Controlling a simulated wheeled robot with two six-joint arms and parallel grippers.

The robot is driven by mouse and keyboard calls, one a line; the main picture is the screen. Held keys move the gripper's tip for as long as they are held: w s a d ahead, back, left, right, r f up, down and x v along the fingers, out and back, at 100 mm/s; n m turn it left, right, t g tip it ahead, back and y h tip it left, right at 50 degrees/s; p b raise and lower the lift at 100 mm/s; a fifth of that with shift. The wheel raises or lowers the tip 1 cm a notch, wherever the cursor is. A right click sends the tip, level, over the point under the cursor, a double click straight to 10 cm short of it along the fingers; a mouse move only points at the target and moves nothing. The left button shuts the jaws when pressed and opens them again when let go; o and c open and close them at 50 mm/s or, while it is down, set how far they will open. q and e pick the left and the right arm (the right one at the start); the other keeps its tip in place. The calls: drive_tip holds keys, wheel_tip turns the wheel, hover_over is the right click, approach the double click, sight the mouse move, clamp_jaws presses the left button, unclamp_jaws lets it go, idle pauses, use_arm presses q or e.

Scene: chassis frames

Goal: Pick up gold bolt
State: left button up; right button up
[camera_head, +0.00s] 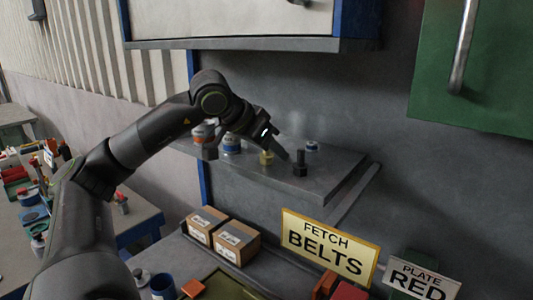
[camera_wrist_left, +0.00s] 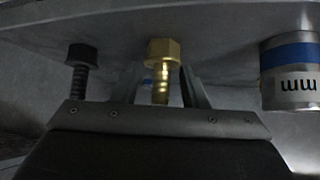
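The gold bolt (camera_head: 266,158) stands head-down on the grey wall shelf (camera_head: 325,186). In the left wrist view the gold bolt (camera_wrist_left: 161,60) shows between the two fingers of my left gripper (camera_wrist_left: 160,88), with gaps on both sides. My left gripper (camera_head: 274,150) is open at the bolt in the head view, and a finger is seen just right of the bolt. The fingers partly hide the bolt's surroundings. My right gripper is not in view.
A black bolt (camera_head: 300,163) stands close to the right of the gold one. The cabinet (camera_head: 230,44) hangs above. Boxes (camera_head: 237,242) sit below.

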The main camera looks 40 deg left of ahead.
use_arm(q)
clamp_jaws()
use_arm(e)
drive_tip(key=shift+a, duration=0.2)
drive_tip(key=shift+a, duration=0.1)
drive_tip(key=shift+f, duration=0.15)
